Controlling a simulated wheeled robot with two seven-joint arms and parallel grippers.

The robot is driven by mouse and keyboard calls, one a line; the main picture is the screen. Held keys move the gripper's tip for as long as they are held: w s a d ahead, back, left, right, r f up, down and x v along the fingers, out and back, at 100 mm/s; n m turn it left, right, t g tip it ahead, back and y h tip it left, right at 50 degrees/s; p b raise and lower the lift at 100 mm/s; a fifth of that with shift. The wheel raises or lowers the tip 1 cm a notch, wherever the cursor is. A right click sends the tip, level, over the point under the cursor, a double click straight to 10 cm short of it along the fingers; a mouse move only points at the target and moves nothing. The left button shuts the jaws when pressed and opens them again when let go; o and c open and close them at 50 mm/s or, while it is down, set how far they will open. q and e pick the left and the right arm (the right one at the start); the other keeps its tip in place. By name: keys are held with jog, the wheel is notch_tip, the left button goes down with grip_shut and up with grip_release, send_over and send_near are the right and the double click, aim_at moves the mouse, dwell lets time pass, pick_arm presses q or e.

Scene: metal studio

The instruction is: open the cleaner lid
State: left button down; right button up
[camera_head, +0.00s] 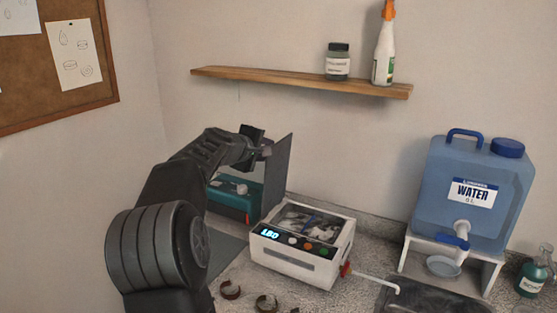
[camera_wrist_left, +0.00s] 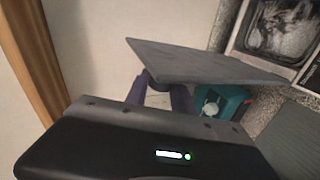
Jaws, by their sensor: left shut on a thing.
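The cleaner (camera_head: 295,262) is a white box with a lit display and coloured buttons on its front. Its top is uncovered, and shiny contents show inside; the cleaner is also partly in the top right of the left wrist view (camera_wrist_left: 236,40). The lid (camera_head: 279,176) is a flat dark grey panel standing roughly upright at the cleaner's left side; it spans the middle of the left wrist view (camera_wrist_left: 205,63). My left gripper (camera_head: 254,146) is shut on the lid near its upper edge. The fingertips are partly hidden by the lid in the wrist view. My right gripper is not in view.
A blue water container (camera_head: 473,215) stands on a white stand (camera_head: 447,247) at right. Small brown rings (camera_head: 231,290) lie in front. A wooden shelf (camera_head: 295,80) with a jar and bottle hangs above.

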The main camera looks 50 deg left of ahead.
pick_arm(q)
jog(key=shift+n+h, duration=0.6)
jog(key=shift+n, duration=0.3)
jog(key=shift+s+a+f, duration=0.2)
jog(key=shift+s+a, duration=0.05)
jog(key=shift+a, duration=0.4)
jog(key=shift+s+a+f, duration=0.2)
jog(key=shift+a, duration=0.5)
jog(key=shift+s+a+f, duration=0.2)
jog(key=shift+s+a, duration=0.05)
jog(key=shift+a, duration=0.4)
jog(key=c, duration=1.1)
grip_release()
jog(key=shift+s, duration=0.1)
jog(key=b+v, duration=0.2)
jog(key=v, duration=0.5)
jog(key=shift+s+d, duration=0.1)
jog(key=shift+s, duration=0.2)
